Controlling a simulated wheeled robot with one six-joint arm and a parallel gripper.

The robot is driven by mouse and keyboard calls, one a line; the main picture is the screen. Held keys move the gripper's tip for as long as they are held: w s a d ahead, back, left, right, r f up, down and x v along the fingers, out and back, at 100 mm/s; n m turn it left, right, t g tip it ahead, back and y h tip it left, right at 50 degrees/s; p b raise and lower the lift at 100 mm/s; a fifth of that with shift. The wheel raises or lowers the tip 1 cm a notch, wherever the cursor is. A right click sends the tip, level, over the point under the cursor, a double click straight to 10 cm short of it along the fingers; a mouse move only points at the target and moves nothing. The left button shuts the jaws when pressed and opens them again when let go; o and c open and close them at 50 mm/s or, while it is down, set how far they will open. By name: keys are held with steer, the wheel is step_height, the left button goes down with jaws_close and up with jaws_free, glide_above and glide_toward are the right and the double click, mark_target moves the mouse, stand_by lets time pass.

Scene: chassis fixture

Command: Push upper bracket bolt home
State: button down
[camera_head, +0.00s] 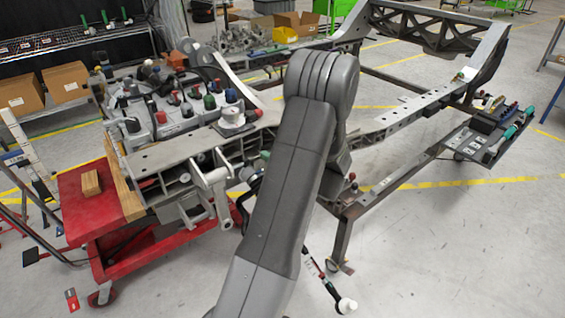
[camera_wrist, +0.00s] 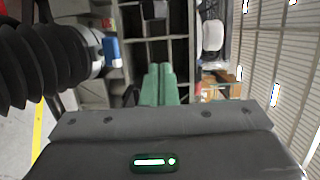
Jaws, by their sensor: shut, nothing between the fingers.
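My gripper (camera_wrist: 160,85) shows in the wrist view as two green fingers held together, with nothing between them. In the head view my grey arm covers the middle, and the gripper is hidden behind it. A grey metal bracket (camera_head: 213,190) hangs at the front end of the chassis frame (camera_head: 180,150), left of my arm. I cannot pick out the upper bracket bolt in either view. In the wrist view, a black ribbed bellows (camera_wrist: 45,65) with a silver end lies left of the fingers. Contact at the fingertips cannot be told.
A red cart (camera_head: 85,210) with wooden blocks supports the chassis front at the left. Engine parts with coloured caps (camera_head: 180,105) sit on the chassis. A tool tray (camera_head: 485,135) is at the right. The grey floor at the lower right (camera_head: 460,250) is clear.

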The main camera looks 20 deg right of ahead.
steer(key=shift+s+a, duration=0.4)
steer(key=shift+a, duration=0.45)
steer(key=shift+s+a, duration=0.4)
steer(key=shift+a, duration=0.45)
steer(key=a, duration=0.1)
steer(key=s+a+b, duration=0.1)
steer(key=a+b, duration=0.1)
steer(key=a, duration=0.1)
steer(key=shift+s+a, duration=0.1)
steer(key=shift+s, duration=0.2)
steer(key=d, duration=0.1)
steer(key=d+b, duration=0.1)
steer(key=d, duration=0.1)
steer(key=d+b, duration=0.1)
steer(key=shift+w+d+f, duration=0.1)
steer(key=shift+w+d, duration=0.25)
steer(key=shift+w, duration=0.05)
steer(key=v, duration=0.9)
steer(key=shift+a, duration=0.15)
